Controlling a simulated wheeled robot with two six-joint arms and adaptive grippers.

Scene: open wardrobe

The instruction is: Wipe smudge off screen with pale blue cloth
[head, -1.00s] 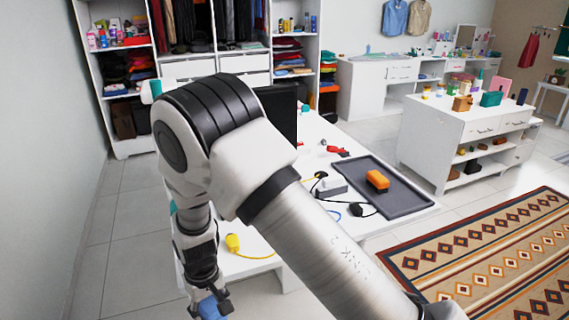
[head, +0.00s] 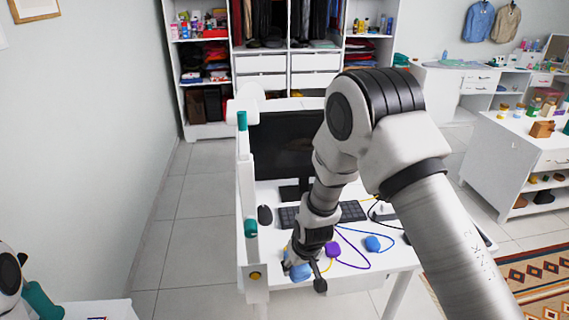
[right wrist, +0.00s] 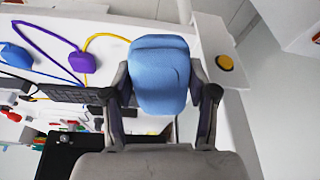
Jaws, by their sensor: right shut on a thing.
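The dark screen (head: 283,143) stands upright on the white desk in the head view, its right part hidden behind my right arm. I cannot make out a smudge on it. My right gripper (head: 303,270) is low over the desk's front edge, in front of and below the screen, apart from it. It is shut on the pale blue cloth (head: 298,273), a bunched pad. In the right wrist view the cloth (right wrist: 160,75) sits between the two fingers of the right gripper (right wrist: 160,95). My left gripper is not in view.
A keyboard (head: 350,211) and a mouse (head: 265,215) lie before the screen. A purple plug (head: 332,249) and a blue plug (head: 373,244) with cables lie right of the gripper. A white post (head: 247,180) with teal parts stands at the desk's left. Floor left is clear.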

